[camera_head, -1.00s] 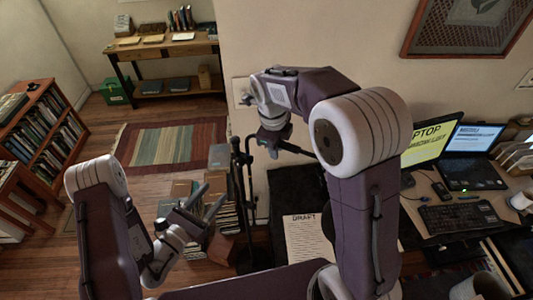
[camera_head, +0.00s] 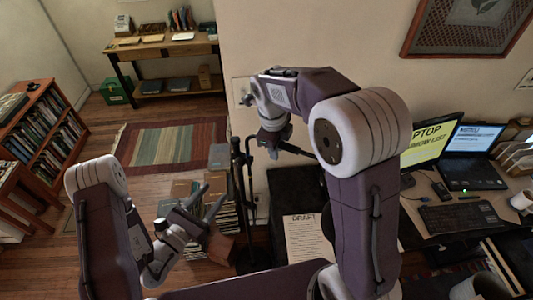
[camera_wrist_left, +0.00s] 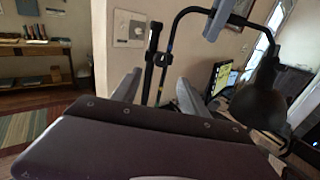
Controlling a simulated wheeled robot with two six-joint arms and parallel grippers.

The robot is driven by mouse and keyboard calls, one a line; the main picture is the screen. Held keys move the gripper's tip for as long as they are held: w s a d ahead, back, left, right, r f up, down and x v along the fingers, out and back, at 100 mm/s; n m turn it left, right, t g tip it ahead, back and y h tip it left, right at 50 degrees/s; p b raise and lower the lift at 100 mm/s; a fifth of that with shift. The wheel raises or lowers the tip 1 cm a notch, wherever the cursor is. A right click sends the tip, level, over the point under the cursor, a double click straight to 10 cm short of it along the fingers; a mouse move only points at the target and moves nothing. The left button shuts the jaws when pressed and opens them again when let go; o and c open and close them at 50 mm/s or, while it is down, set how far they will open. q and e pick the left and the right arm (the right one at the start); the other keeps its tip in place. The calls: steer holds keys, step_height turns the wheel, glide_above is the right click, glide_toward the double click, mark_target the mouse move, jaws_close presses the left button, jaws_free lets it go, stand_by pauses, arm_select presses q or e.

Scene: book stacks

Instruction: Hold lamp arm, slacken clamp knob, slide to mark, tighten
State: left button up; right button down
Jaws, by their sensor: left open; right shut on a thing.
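The black lamp stand (camera_head: 238,175) rises as thin upright poles right of my left gripper. The poles also show in the left wrist view (camera_wrist_left: 150,62). My left gripper (camera_head: 216,191) is open and empty, its fingers pointing up and right toward the poles, apart from them. My right gripper (camera_head: 274,145) is shut on the dark lamp arm, beside the top of the stand. The left wrist view shows the lamp arm (camera_wrist_left: 190,11) and the dark bell-shaped lampshade (camera_wrist_left: 262,95) at the right.
Book stacks (camera_head: 222,215) stand on the floor behind my left gripper. A desk with laptops (camera_head: 472,170) and a keyboard (camera_head: 458,217) is at the right. A sheet marked DRAFT (camera_head: 308,240) lies at front centre. A striped rug (camera_head: 170,143) covers open floor.

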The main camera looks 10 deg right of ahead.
mark_target(237, 165)
arm_select(q)
steer(key=x, duration=1.2)
steer(key=shift+s, duration=0.1)
steer(key=shift+a, duration=0.1)
jaws_close()
